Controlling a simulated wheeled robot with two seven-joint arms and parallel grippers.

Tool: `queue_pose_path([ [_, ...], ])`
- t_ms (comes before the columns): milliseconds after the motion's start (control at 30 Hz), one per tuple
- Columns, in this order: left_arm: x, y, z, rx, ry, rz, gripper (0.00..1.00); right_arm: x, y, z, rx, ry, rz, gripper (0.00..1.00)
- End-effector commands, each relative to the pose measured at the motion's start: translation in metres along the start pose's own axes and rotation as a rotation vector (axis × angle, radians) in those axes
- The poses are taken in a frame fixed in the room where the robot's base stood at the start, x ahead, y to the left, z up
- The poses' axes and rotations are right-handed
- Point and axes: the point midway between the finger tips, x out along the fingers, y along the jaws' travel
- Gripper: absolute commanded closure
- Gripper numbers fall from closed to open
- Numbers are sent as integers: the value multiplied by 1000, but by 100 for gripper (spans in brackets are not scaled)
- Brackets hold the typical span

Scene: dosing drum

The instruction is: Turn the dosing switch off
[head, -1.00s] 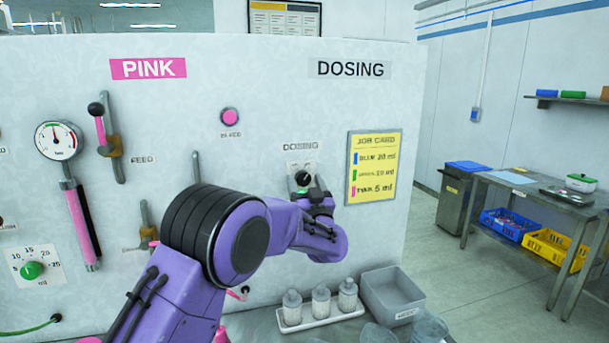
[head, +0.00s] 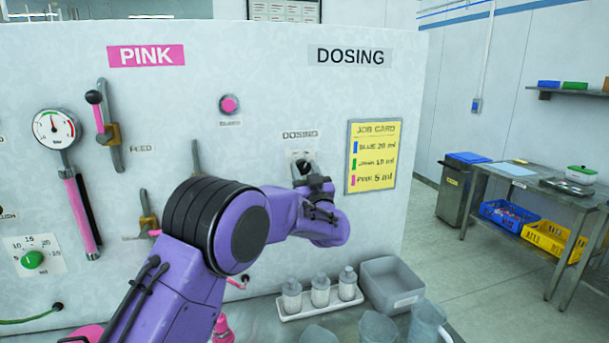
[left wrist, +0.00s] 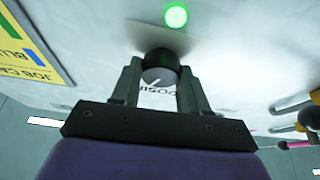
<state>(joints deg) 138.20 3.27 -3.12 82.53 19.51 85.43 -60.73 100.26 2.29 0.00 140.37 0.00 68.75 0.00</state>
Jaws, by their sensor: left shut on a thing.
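The dosing switch is a black round knob (head: 303,166) under the DOSING label on the white panel. In the left wrist view the knob (left wrist: 161,66) sits between the two fingers of my left gripper (left wrist: 160,86), which is shut on it. A light pointer mark shows on the knob's face. A green lamp (left wrist: 176,16) glows on the panel beside the knob. In the head view my left gripper (head: 307,178) covers the lower part of the switch plate and hides the lamp. My right gripper is not in view.
A yellow job card (head: 374,155) hangs just right of the switch. Below stand several white bottles (head: 320,291) on a tray and a grey bin (head: 393,284). The PINK section, with a gauge (head: 55,128) and levers, is to the left.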

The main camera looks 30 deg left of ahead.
Motion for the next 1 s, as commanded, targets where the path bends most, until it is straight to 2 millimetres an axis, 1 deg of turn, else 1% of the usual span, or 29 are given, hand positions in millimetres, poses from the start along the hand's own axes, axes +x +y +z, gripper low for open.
queue_pose_path([
  [33,-1,0,3,-29,2,-12,86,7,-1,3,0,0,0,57],
  [400,-1,1,3,-335,1,-138,86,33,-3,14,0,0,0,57],
  [700,0,2,0,-588,1,-243,86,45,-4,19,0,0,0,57],
  [1000,0,3,0,-778,1,-322,86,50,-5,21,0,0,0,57],
])
